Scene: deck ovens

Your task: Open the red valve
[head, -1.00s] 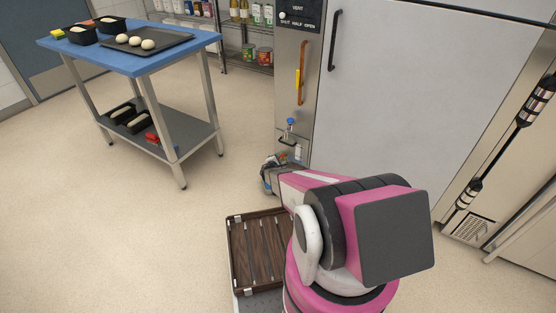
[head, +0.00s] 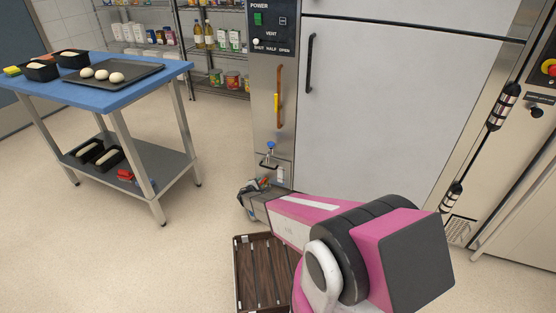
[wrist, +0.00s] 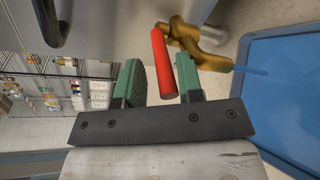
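The red valve handle (wrist: 163,65) shows in the wrist view as a red bar attached to a brass valve body (wrist: 200,52). My gripper (wrist: 160,80) is open, with its two green-padded fingers on either side of the red handle. The handle sits closer to the right finger; I cannot tell whether they touch. In the head view my gripper (head: 250,193) is low by the base of the oven column, partly hidden by my arm. The red valve cannot be made out there.
A blue-knobbed valve (head: 271,147) and a yellow handle (head: 279,96) are on the oven column. A blue container (wrist: 290,95) lies right of the brass valve in the wrist view. A blue-topped table (head: 110,88) stands left, with clear floor before it.

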